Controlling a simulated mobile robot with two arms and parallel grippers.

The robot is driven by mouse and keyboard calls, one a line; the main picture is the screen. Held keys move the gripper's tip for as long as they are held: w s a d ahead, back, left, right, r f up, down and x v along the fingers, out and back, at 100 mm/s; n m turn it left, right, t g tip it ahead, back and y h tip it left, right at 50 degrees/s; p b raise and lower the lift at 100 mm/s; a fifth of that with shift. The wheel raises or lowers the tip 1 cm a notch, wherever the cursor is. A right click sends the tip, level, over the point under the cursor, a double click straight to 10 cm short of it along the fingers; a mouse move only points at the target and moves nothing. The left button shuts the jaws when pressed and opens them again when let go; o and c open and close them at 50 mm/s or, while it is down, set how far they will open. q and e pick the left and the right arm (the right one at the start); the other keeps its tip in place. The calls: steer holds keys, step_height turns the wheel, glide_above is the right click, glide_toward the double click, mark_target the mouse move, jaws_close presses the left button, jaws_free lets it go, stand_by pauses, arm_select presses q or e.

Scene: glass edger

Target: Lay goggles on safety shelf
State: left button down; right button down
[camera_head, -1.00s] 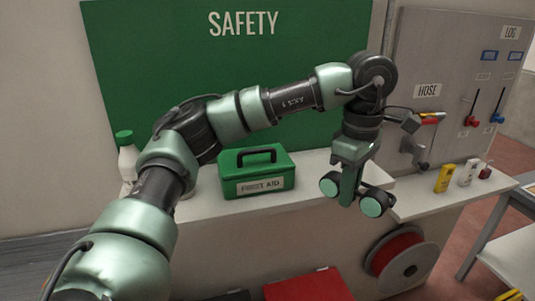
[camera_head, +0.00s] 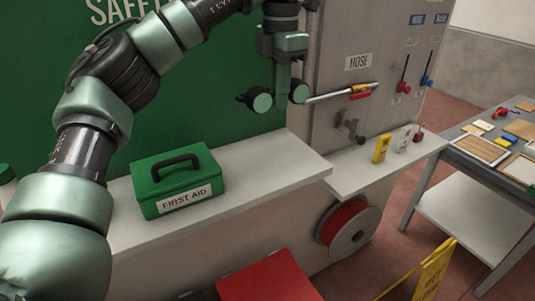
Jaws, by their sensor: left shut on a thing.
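The goggles (camera_head: 262,103) have two round teal lenses in dark rims and hang at my left gripper (camera_head: 281,92), one lens on each side of its fingers. The gripper points down and is shut on them. The safety shelf (camera_head: 262,163) is the white ledge below the green SAFETY board (camera_head: 235,115). The goggles are above the shelf, toward its right end, and apart from its top. My right gripper is out of view.
A green first aid box (camera_head: 178,180) stands on the shelf's left part; the shelf to its right is bare. A grey HOSE panel (camera_head: 335,90) with a nozzle (camera_head: 345,92) stands close right. A lower ledge holds a yellow item (camera_head: 381,149). A red hose reel (camera_head: 348,228) hangs below.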

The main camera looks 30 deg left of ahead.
arm_select(q)
glide_above(277, 165)
step_height(277, 165, down, 10)
steer(key=shift+s+f, duration=0.1)
step_height(277, 165, down, 4)
steer(key=shift+f+p, duration=0.15)
steer(key=shift+p, duration=0.25)
steer(key=shift+f, duration=0.35)
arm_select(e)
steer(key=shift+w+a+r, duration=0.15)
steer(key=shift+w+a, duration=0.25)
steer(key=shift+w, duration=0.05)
arm_select(q)
steer(key=shift+f, duration=0.2)
steer(key=c, duration=1.5)
jaws_free()
steer(key=shift+c, duration=0.2)
steer(key=shift+o, duration=0.2)
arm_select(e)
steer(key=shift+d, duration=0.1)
arm_select(q)
steer(key=shift+r, duration=0.1)
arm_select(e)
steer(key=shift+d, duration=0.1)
